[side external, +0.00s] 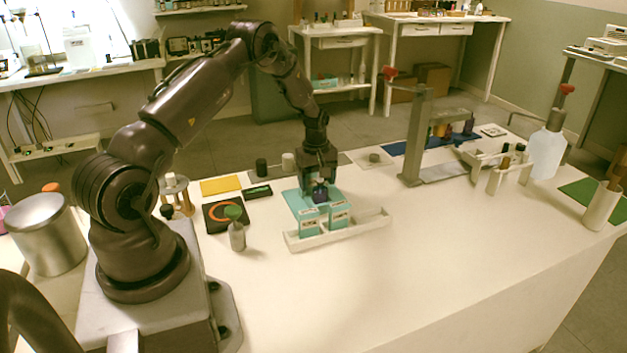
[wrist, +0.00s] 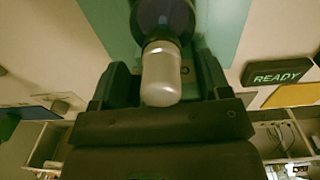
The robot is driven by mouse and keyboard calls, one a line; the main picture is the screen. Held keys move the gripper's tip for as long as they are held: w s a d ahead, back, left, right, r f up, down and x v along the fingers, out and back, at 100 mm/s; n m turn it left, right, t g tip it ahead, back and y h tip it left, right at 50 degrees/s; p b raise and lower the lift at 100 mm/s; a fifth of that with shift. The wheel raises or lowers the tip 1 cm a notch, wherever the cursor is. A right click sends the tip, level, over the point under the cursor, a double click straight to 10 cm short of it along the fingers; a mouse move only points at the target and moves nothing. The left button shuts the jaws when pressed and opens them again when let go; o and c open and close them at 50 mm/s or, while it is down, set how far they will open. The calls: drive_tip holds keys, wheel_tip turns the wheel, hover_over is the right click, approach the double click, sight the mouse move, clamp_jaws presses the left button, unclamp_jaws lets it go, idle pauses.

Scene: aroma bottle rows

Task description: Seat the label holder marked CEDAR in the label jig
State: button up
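In the side view, two teal label holders (side external: 309,229) (side external: 340,219) with pale labels stand side by side at a long white tray (side external: 372,225). Their lettering is too small to read, so I cannot tell which is CEDAR. A teal board (side external: 297,196) lies behind them. I cannot tell for sure which piece is the label jig. My gripper (side external: 319,178) points down over a dark purple bottle (side external: 320,195) on the teal board. In the wrist view, my gripper (wrist: 165,82) has its fingers spread either side of the bottle's pale cap (wrist: 161,78), with gaps visible.
A black READY sign (wrist: 277,74) and a yellow plate (side external: 221,186) lie beside the teal board. A green-topped bottle (side external: 237,236) stands front left of the tray. A grey press-like stand (side external: 412,150) rises to the right. The front of the table is clear.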

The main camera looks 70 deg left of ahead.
drive_tip(key=shift+s+f+g, duration=0.3)
drive_tip(key=shift+s+f, duration=0.4)
drive_tip(key=shift+s, duration=0.05)
drive_tip(key=shift+a+r, duration=0.1)
drive_tip(key=shift+r, duration=0.05)
drive_tip(key=r, duration=1.3)
drive_tip(key=shift+w, duration=0.25)
drive_tip(key=s+d+r+m+t, duration=0.25)
drive_tip(key=d+r+m, duration=0.45)
drive_tip(key=d+r, duration=0.9)
drive_tip(key=s+d+r+m+t, duration=0.3)
drive_tip(key=s+d+r+m, duration=0.1)
drive_tip(key=s+d+m, duration=0.7)
drive_tip(key=s+d, duration=0.3)
drive_tip(key=s, duration=0.2)
drive_tip(key=shift+d, duration=0.25)
